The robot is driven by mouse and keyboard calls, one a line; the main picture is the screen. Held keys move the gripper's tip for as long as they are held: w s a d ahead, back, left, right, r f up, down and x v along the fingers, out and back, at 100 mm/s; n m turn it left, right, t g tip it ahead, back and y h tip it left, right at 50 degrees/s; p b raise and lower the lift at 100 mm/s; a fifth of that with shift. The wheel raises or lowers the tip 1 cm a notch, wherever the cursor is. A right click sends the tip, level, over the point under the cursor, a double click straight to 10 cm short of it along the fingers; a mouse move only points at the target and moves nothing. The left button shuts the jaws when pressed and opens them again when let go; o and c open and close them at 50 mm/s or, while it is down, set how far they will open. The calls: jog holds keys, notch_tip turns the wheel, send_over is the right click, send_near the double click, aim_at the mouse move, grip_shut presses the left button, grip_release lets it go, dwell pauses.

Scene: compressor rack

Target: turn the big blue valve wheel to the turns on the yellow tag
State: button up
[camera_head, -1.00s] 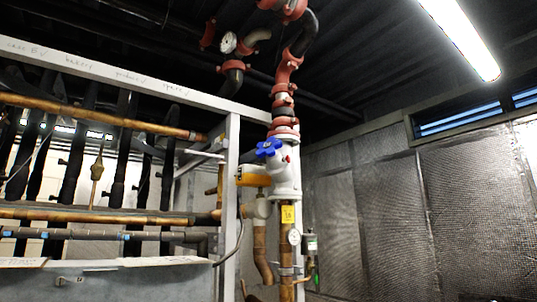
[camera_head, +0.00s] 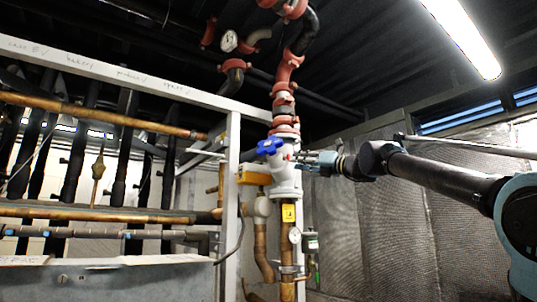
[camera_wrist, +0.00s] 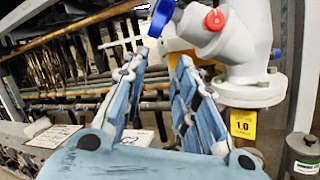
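The blue valve wheel (camera_head: 270,147) is on the left front of a white valve body (camera_head: 286,180) on the vertical pipe. Part of the wheel also shows at the top of the wrist view (camera_wrist: 162,14). The yellow tag (camera_head: 289,213) hangs below the valve. In the wrist view the tag (camera_wrist: 243,124) reads "1.0". My gripper (camera_head: 304,157) reaches in from the right, close to the valve body. In the wrist view my gripper (camera_wrist: 160,62) has its two blue fingers apart with nothing held between them. The wheel is beyond the fingertips, above the gap.
A red cap (camera_wrist: 215,19) sticks out of the valve body beside the wheel. A yellow box (camera_head: 254,176) is left below the wheel. A white frame post (camera_head: 231,200) and copper pipes (camera_head: 110,213) stand left. A grey canister (camera_wrist: 303,152) is at lower right in the wrist view.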

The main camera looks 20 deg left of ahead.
aim_at(268, 147)
jog(key=w+a+r, duration=0.2)
jog(key=a+r, duration=0.1)
jog(key=a, duration=0.2)
jog(key=w+a+r+m, duration=0.1)
jog(key=w+a+r, duration=0.2)
jog(key=a, duration=0.2)
jog(key=w+a+r+m+t, duration=0.1)
jog(key=w+a+r, duration=0.1)
jog(key=a, duration=0.3)
jog(key=shift+w+r, duration=0.4)
jog(key=shift+r, duration=0.15)
grip_shut()
